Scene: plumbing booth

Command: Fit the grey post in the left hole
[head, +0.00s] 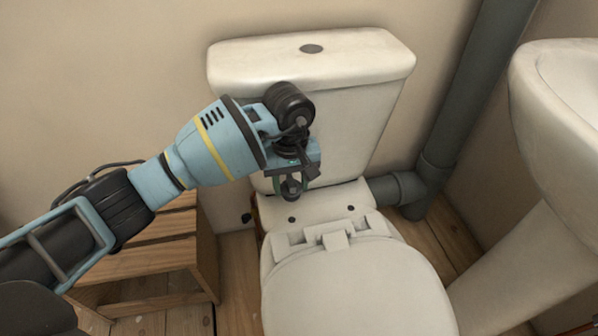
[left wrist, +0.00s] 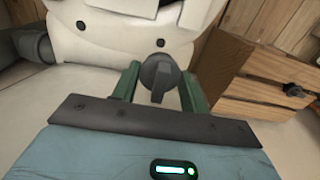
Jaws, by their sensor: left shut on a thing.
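My left gripper (head: 291,184) is shut on the grey post (left wrist: 157,72), a dark grey piece with a round head, held between green fingers. In the head view the post (head: 291,188) shows as a dark shape below the gripper, partly hidden by it. The gripper is over the rear ledge of the white toilet bowl (head: 355,285). The left hole (head: 292,220) is a small dark spot on that ledge, just below the post in the picture. It also shows in the left wrist view (left wrist: 160,42), beyond the post's head. The post appears apart from it. My right gripper is not in view.
The right hole (head: 351,208) is on the same ledge. The cistern (head: 355,95) stands close behind the gripper. A grey pipe (head: 400,188) runs at the right, near a white basin (head: 565,90). A slatted wooden stool (head: 160,250) stands at the left.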

